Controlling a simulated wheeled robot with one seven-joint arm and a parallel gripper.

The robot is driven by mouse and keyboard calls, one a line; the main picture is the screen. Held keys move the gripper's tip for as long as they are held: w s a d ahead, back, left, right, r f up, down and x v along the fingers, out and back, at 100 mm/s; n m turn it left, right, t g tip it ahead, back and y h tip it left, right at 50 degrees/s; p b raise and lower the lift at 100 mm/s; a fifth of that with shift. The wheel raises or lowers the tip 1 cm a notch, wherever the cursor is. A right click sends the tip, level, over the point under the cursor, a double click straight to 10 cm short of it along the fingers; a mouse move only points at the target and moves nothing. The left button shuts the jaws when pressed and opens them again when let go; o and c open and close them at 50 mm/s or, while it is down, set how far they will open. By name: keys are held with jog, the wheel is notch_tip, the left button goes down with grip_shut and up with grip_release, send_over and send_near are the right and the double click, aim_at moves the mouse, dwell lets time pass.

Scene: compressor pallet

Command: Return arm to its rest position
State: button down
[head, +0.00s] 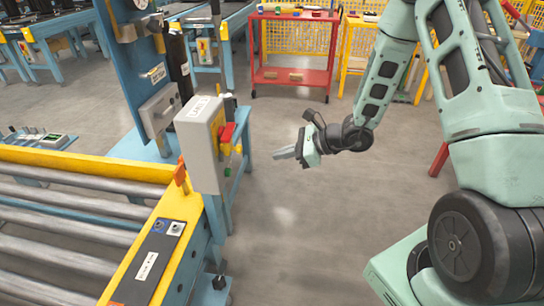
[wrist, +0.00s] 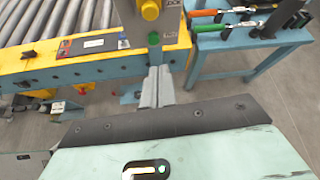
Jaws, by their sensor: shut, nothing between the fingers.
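My gripper (head: 287,153) hangs over open floor near the middle of the head view, to the right of a grey control box (head: 200,145). Its fingers point left toward the box, and a gap of floor shows between them. In the wrist view my gripper (wrist: 157,85) has its two grey fingers together with nothing between them. My mint-green arm comes down to it from the upper right of the head view.
A roller conveyor (head: 130,185) with a yellow rail fills the lower left. A blue panel post (head: 135,60) stands behind it. A red cart (head: 292,80) and yellow racks stand at the back. Bare grey floor (head: 290,230) lies below my gripper.

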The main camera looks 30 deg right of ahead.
jog(key=shift+s, duration=0.1)
dwell(0.5)
jog(key=s+a+r+n+g+p, duration=0.5)
jog(key=s+a+r+n+g, duration=0.5)
jog(key=s+a+r+n, duration=0.55)
jog(key=s+r+n+t+h+p, duration=0.1)
jog(key=s+r+n+h+p, duration=0.1)
jog(key=s+n, duration=0.4)
jog(key=s+r+n+t+h+p, duration=0.1)
jog(key=s+r+n+h, duration=0.4)
jog(key=n, duration=0.5)
jog(key=shift+s+a+h+p, duration=0.45)
jog(key=shift+s+h, duration=0.35)
jog(key=shift+s, duration=0.35)
